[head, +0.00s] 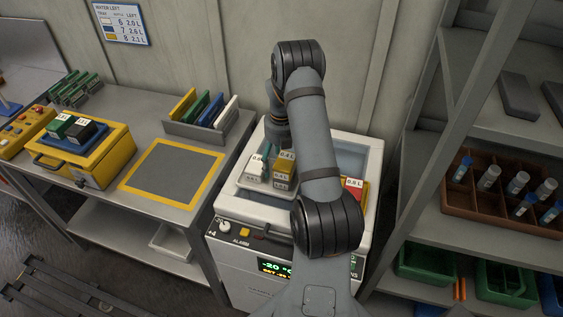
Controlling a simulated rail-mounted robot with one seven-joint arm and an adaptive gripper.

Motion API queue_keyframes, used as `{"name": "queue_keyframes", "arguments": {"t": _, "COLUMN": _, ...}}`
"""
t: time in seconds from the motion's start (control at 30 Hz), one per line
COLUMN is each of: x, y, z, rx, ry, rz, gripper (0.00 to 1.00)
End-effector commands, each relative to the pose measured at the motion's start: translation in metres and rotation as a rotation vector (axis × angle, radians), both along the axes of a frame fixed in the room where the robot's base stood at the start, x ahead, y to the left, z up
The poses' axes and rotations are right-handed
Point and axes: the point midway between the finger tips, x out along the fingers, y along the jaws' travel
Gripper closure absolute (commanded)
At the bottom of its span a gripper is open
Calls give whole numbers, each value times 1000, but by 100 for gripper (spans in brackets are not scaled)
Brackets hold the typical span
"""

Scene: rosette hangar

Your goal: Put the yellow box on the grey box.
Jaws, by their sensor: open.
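The yellow box (286,167), with a white 0.4 L label, is in the white chest at centre. A grey box (281,183) with a label shows directly below it. The yellow box appears to rest on the grey one, though their contact is too small to see clearly. Both are on a light tray in the chest. My gripper (272,143) hangs down just left of and behind the yellow box, partly hidden by my arm. It is open, and its fingers are hard to make out. My arm hides the middle of the chest.
A white box (255,171) stands left of the yellow box, and a red box (353,187) lies at the chest's right side. Upright coloured plates stand in a rack (205,132). A yellow-framed mat (172,172) is empty. A metal shelf (430,130) rises close on the right.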

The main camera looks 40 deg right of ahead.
Motion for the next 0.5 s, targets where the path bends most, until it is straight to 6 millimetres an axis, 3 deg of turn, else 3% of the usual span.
{"name": "queue_keyframes", "arguments": {"t": 0.27, "x": 1, "y": -1, "z": 10, "rx": -1, "ry": -3, "rz": 0, "gripper": 16}}
{"name": "queue_keyframes", "arguments": {"t": 0.5, "x": 2, "y": -1, "z": 57, "rx": -4, "ry": -7, "rz": -1, "gripper": 16}}
